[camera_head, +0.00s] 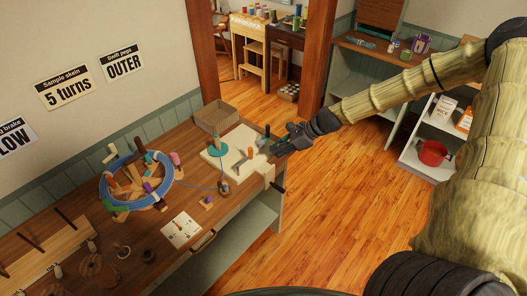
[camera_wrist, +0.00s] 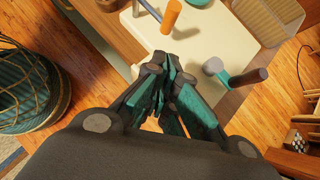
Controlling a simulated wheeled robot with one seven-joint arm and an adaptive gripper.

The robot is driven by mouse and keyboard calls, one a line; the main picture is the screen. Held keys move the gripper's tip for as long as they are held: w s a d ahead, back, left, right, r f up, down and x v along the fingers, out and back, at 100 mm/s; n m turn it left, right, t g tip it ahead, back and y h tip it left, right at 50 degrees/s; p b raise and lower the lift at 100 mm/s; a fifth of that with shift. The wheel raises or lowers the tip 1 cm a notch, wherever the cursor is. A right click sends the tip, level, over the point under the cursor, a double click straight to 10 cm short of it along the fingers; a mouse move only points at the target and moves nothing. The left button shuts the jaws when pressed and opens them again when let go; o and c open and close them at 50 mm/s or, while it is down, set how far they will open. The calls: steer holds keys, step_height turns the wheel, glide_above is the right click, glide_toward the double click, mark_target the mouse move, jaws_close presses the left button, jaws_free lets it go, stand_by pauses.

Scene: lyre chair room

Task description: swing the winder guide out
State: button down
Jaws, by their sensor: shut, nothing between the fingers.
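The winder's cream base (camera_head: 233,150) stands on the workbench's right end, with a teal disc (camera_head: 218,148) on its left part. An orange upright peg (camera_head: 250,152) rises from the base; it also shows in the wrist view (camera_wrist: 171,15), above my fingertips. I cannot tell for certain which part is the guide. My gripper (camera_head: 277,148) is at the winder's right edge. In the wrist view its fingers (camera_wrist: 166,62) are closed together and empty, apart from both peg and handle.
A wicker box (camera_head: 216,116) stands behind the winder. A blue-ringed swift (camera_head: 140,180) with pegs is to the left, and a blue strand runs from it toward the winder. The wooden floor (camera_head: 340,190) to the right is clear.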

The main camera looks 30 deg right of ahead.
steer(key=shift+x, duration=1.1)
steer(key=shift+w+a+r, duration=0.1)
steer(key=shift+w+a, duration=0.1)
steer(key=shift+a, duration=0.1)
steer(key=shift+w+a+p, duration=0.7)
steer(key=shift+w+a, duration=0.25)
steer(key=shift+a, duration=0.3)
steer(key=shift+w+a, duration=0.1)
steer(key=shift+w, duration=0.05)
steer(key=shift+w+n+b, duration=0.2)
steer(key=shift+n+b, duration=0.1)
steer(key=shift+b, duration=0.2)
